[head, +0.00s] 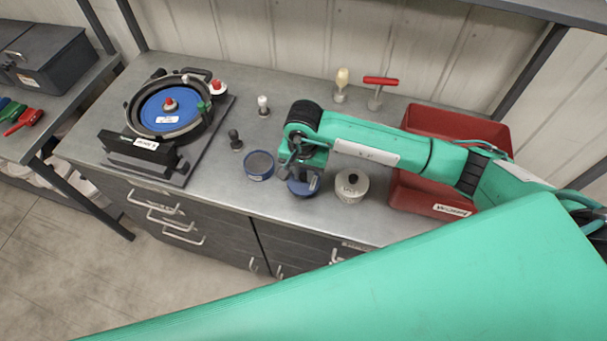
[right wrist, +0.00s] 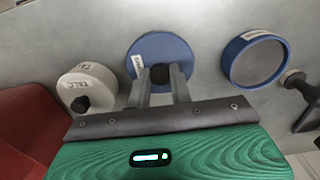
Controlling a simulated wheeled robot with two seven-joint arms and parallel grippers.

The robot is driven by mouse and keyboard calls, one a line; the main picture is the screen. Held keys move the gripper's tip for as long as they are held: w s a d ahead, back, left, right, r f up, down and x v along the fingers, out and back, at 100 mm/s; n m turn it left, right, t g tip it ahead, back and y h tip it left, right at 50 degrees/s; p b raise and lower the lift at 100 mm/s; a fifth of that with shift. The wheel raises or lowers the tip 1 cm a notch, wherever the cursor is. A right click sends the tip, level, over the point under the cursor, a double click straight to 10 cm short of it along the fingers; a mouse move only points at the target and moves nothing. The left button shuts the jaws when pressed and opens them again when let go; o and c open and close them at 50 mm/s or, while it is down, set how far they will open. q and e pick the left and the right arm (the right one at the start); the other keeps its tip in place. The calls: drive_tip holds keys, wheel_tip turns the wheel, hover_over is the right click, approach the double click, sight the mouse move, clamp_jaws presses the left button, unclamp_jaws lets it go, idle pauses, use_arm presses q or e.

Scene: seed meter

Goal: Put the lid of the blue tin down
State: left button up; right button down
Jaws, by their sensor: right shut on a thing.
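The blue tin (head: 259,165) stands uncovered on the metal worktop, with grey contents or a grey inside. It also shows in the right wrist view (right wrist: 254,60). Its blue lid (head: 304,188) is just right of the tin in the head view, apart from it. In the right wrist view the lid (right wrist: 160,45) is a flat blue disc with a dark knob and a white label. My right gripper (right wrist: 161,84) is shut on that knob, above the lid. I cannot tell whether the lid touches the worktop. My left gripper is not in view.
A white talc tin (head: 351,186) stands close right of the lid, then a red bin (head: 440,208). A seed meter with a blue disc (head: 165,112) is at left. Small knobbed tools (head: 236,140) stand behind the tin. The worktop's front edge is close.

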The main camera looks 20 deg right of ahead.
wheel_tip(320, 180, down, 2)
drive_tip(key=shift+f+p, duration=0.15)
drive_tip(key=shift+p, duration=0.2)
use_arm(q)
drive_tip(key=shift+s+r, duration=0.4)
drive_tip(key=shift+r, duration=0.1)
use_arm(e)
drive_tip(key=shift+f, duration=0.1)
drive_tip(key=shift+f+b, duration=0.15)
drive_tip(key=shift+b, duration=0.15)
drive_tip(key=c, duration=1.3)
unclamp_jaws()
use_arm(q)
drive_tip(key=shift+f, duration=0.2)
use_arm(e)
drive_tip(key=shift+o, duration=0.2)
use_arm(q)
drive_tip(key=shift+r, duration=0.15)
